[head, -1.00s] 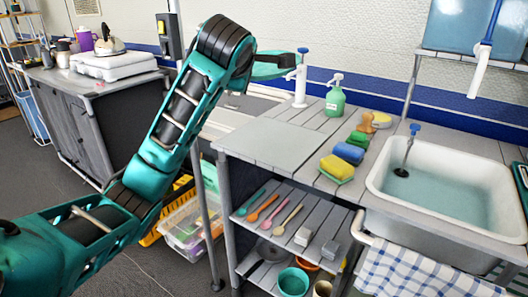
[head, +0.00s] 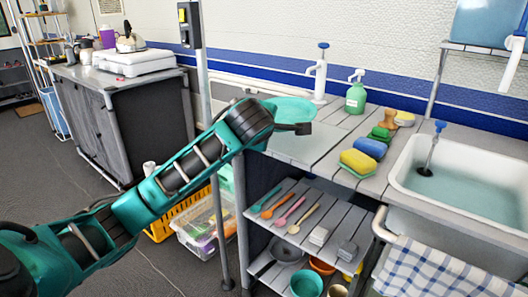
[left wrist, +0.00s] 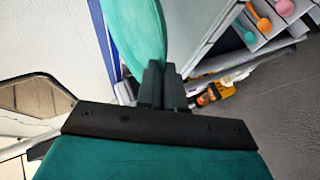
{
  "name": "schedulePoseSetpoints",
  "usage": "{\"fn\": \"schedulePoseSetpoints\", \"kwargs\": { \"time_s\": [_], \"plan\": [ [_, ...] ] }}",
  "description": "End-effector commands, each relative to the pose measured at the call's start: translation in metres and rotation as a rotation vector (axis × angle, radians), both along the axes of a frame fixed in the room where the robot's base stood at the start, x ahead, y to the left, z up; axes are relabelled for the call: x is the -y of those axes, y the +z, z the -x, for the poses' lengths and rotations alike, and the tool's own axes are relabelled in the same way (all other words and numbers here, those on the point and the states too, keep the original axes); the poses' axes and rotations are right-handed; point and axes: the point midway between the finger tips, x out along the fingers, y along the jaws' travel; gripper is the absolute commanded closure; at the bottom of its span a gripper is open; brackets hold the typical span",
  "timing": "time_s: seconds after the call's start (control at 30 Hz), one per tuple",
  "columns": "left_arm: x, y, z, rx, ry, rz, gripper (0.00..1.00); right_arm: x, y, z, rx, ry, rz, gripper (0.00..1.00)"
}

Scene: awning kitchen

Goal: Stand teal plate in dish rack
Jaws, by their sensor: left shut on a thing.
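The teal plate (head: 292,108) is in the head view above the grey counter, at the end of my left arm. It is seen at a slant there. In the left wrist view the teal plate (left wrist: 140,35) stands nearly edge-on between the dark fingers of my left gripper (left wrist: 162,85), which are shut on its rim. In the head view the dark tip of my left gripper (head: 296,128) shows just below the plate. No dish rack can be made out in either view. My right gripper is not in view.
A sink (head: 465,160) lies to the right.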

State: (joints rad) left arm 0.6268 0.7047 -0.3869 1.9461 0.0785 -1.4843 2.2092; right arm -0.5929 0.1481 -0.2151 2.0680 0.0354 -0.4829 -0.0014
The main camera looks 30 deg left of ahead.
Motion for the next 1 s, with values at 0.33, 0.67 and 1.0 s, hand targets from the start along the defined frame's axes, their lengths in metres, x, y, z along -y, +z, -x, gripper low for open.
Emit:
{"fn": "schedulePoseSetpoints", "kwargs": {
  "time_s": [0.33,0.67,1.0],
  "plan": [
    [0.0,-0.036,0.0,-0.004,0.001,-0.001,1.0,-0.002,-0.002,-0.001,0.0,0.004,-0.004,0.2],
    [0.0,-0.046,0.0,0.002,0.0,-0.001,1.0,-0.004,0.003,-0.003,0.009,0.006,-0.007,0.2],
    [0.0,-0.05,0.0,0.0,0.0,0.0,0.78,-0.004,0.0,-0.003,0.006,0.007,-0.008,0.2]
  ]
}}
